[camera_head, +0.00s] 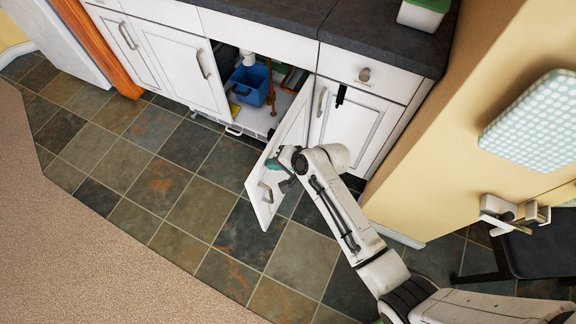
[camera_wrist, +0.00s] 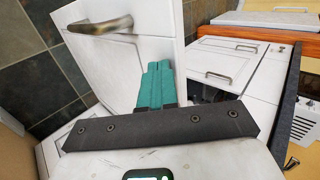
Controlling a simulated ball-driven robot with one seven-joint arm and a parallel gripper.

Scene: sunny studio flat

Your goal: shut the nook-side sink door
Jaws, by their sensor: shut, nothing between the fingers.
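The open sink door (camera_head: 262,212) is a white panel standing out from the cabinet under the counter, hinged on its right side. Its handle (camera_head: 265,192) is near the free edge, on the face toward my arm. My gripper (camera_head: 275,163) is at that same face, a little above the handle in the picture. In the wrist view its teal fingers (camera_wrist: 155,85) are together and empty, with the door panel (camera_wrist: 105,65) right behind them and the handle (camera_wrist: 100,25) at upper left. I cannot tell whether the fingertips touch the panel.
The open cabinet holds a blue bucket (camera_head: 250,86) and pipes. A closed door (camera_head: 347,118) and drawer (camera_head: 366,74) are to the right, other closed doors (camera_head: 178,60) to the left. A yellow wall (camera_head: 440,140) stands at right. Tiled floor (camera_head: 180,190) at left is clear.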

